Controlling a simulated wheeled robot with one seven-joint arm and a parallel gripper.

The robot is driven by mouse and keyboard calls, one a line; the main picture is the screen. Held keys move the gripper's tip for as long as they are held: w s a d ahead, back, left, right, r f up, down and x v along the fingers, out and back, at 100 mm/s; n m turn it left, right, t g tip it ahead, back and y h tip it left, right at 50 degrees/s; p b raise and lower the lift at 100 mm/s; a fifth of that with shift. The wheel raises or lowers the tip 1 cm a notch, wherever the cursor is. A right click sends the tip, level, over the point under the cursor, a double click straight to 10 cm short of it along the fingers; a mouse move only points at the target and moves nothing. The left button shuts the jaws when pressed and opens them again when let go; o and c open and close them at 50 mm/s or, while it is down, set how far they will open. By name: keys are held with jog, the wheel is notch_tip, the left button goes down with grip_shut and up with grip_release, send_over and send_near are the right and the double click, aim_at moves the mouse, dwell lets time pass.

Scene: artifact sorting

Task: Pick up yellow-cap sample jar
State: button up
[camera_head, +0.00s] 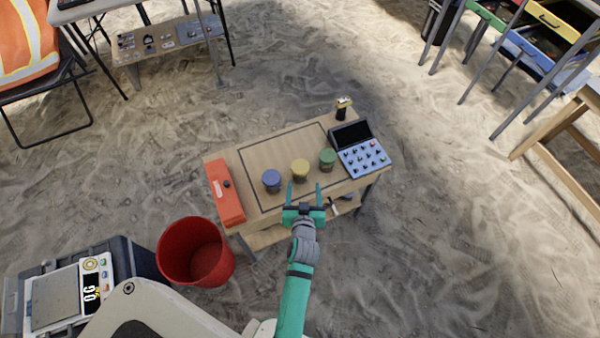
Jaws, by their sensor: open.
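The yellow-cap sample jar (300,170) stands upright on the small wooden table (262,150), between a blue-cap jar (272,181) on its left and a green-cap jar (327,160) on its right. My gripper (304,190) is open and empty at the table's front edge. Its two fingers point toward the jars, just in front of the yellow-cap jar and apart from it in the picture. The exact height of the fingers above the table cannot be told.
An orange-red case (225,192) lies at the table's left end. A device with a dark screen and buttons (362,155) sits at the right, with a small black-and-yellow item (342,109) behind it. A red bucket (195,252) stands at front left. The table's back middle is clear.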

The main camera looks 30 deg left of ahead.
aim_at(301, 175)
jog(key=shift+w+a+n+y, duration=0.3)
jog(key=shift+w+a, duration=0.9)
jog(key=shift+w, duration=0.05)
jog(key=shift+g, duration=0.3)
jog(key=shift+x, duration=5.05)
jog(key=shift+f, duration=0.15)
jog(key=c, duration=1.2)
